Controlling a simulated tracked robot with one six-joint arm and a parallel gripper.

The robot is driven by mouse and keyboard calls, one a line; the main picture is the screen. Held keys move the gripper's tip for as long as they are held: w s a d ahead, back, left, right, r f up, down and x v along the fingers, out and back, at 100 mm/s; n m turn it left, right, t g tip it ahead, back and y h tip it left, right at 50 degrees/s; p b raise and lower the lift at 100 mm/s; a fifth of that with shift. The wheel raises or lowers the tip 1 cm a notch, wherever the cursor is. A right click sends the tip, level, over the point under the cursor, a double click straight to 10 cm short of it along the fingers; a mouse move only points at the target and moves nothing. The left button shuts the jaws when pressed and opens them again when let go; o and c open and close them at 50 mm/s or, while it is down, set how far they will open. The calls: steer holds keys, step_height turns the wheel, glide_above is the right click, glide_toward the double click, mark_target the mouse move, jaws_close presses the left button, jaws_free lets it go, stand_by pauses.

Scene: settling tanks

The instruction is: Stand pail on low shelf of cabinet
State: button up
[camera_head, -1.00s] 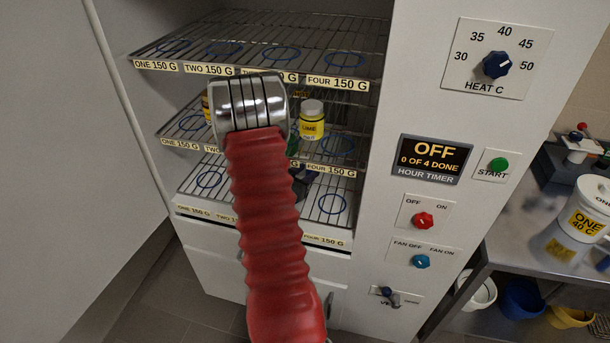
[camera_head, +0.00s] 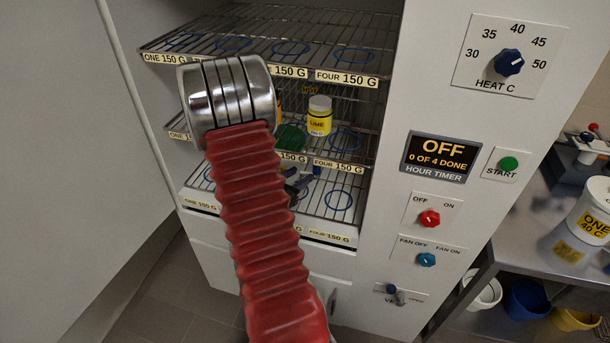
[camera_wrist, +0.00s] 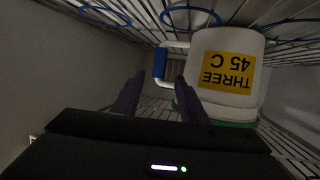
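The white pail (camera_wrist: 215,42) has a yellow THREE 45 C label and a green rim or lid. The wrist view shows it upside down, its base at the wires of a cabinet shelf (camera_wrist: 130,30) with blue rings. Its handle with a blue grip (camera_wrist: 160,62) points to the left. My gripper (camera_wrist: 160,80) has its two dark fingers apart, with the blue grip just beyond and between the tips. In the head view the pail's green top (camera_head: 290,137) shows through the middle shelf. The low shelf (camera_head: 315,215) lies below, partly hidden by my red arm.
A yellow-labelled LIME jar (camera_head: 319,116) stands on the middle shelf, close to my arm. The top shelf (camera_head: 260,30) holds only blue rings. The control panel (camera_head: 435,155) is on the right, beside a steel bench (camera_head: 540,225) with a ONE 40 C pail.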

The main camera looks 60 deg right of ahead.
steer(key=shift+v, duration=1.45)
